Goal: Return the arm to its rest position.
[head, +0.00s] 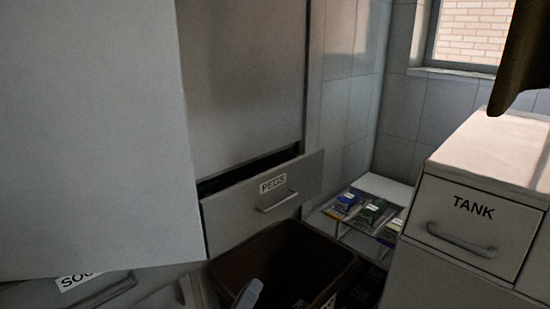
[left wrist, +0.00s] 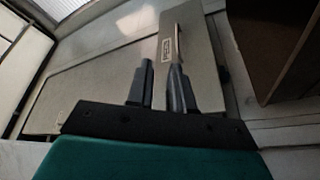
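The grey drawer labelled PEGS (head: 235,212) is pulled partway out, with a dark gap above its front. Its front and handle also show in the left wrist view (left wrist: 197,75). Most of the left arm is out of the head view. My right gripper cannot be made out.
A brown bin (head: 340,265) stands below the drawer. A large grey panel (head: 95,140) fills the left, above a drawer with a partly hidden label (head: 85,287). A TANK drawer (head: 475,222) is at right. A low rack (head: 370,212) holds small boxes. A dark shape hangs at upper right.

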